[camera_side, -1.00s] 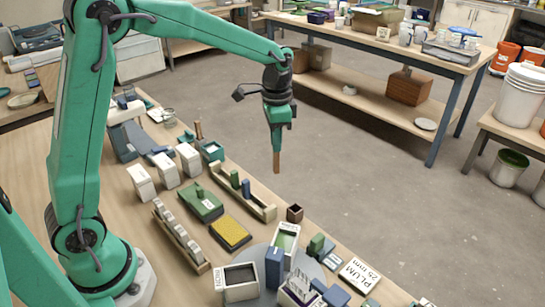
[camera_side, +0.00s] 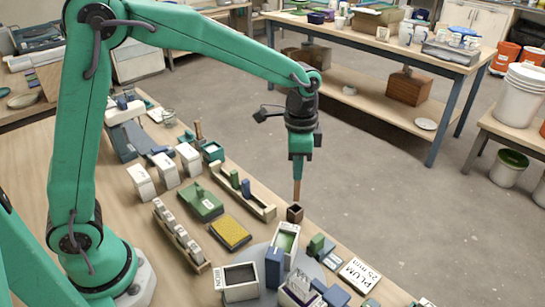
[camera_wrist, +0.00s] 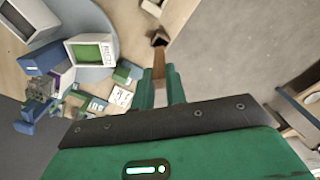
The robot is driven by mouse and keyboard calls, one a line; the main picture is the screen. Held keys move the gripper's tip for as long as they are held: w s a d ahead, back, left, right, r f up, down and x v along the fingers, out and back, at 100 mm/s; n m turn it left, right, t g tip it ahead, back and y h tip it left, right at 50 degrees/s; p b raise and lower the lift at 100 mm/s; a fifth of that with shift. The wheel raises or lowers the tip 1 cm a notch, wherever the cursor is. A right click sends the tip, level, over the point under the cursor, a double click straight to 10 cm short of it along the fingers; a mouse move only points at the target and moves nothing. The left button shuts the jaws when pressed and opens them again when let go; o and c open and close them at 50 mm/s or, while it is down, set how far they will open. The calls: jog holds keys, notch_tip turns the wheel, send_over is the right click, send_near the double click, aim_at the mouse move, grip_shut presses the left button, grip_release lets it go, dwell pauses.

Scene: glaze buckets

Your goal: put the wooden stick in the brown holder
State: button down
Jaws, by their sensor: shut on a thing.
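The wooden stick (camera_side: 297,191) is brown and thin and hangs upright from my gripper (camera_side: 298,177). My gripper is shut on its upper part. The small square brown holder (camera_side: 294,215) stands near the table's far edge, under the stick. I cannot tell whether the tip is just above or slightly inside. The wrist view shows the stick (camera_wrist: 158,63) between the green fingers, pointing toward the holder (camera_wrist: 158,39), which is partly hidden by it.
A long wooden rack (camera_side: 258,205) with blue and green blocks lies left of the holder. A white box with a green inside (camera_side: 284,238) stands close in front. A green block (camera_side: 317,245) and a PLUM card (camera_side: 359,275) lie to the right. Beyond the edge is floor.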

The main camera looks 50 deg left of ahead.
aim_at(295, 199)
jog(key=shift+f, duration=3.15)
jog(key=shift+f, duration=0.4)
jog(key=c, duration=1.3)
grip_release()
jog(key=shift+c, duration=0.2)
jog(key=shift+r, duration=0.1)
jog(key=shift+r, duration=3.45)
